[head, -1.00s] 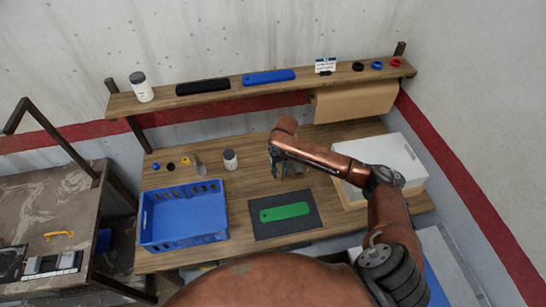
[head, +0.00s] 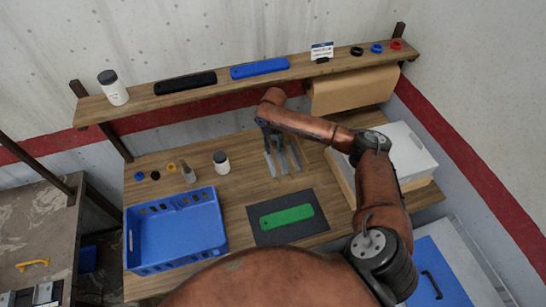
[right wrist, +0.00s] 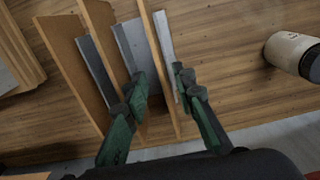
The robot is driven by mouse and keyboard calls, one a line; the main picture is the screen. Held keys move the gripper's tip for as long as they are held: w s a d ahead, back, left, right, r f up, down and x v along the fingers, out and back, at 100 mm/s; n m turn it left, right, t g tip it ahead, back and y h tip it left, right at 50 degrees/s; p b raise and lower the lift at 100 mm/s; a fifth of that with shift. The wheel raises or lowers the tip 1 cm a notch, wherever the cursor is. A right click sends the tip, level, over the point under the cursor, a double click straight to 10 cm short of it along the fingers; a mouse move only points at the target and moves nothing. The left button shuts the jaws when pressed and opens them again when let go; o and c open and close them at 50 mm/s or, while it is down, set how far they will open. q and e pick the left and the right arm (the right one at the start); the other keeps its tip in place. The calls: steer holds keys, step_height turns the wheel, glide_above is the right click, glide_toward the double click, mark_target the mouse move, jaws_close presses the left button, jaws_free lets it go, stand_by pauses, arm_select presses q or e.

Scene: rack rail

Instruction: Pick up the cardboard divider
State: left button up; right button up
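Several tan cardboard dividers stand on edge in the right wrist view, with grey plates between them. The rightmost cardboard divider (right wrist: 158,62) runs between the two fingers of my right gripper (right wrist: 160,84). The fingers are spread to either side of it, with a gap showing on its left. A thin grey plate (right wrist: 164,40) lies close along its right side, near the right finger. Another cardboard divider (right wrist: 103,35) stands left of the fingers. In the head view my right gripper (head: 271,134) is over the upright grey plates (head: 283,160), partly hiding them. My left gripper is not in view.
A blue crate (head: 176,263) and a dark mat (head: 262,238) with a green plate (head: 287,216) lie in front. A white-lidded bottle (head: 221,163) stands left of the plates; a white box (head: 410,150) is right. A shelf (head: 215,92) spans the back.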

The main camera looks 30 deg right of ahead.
mark_target(273, 152)
steer(key=f, duration=0.2)
steer(key=shift+w+a+f, duration=0.15)
steer(key=shift+w+f, duration=0.1)
steer(key=shift+f, duration=0.1)
steer(key=shift+s+f, duration=0.1)
steer(key=shift+f, duration=0.4)
steer(key=shift+c, duration=1.3)
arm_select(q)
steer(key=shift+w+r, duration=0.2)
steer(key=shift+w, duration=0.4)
arm_select(e)
jaws_close()
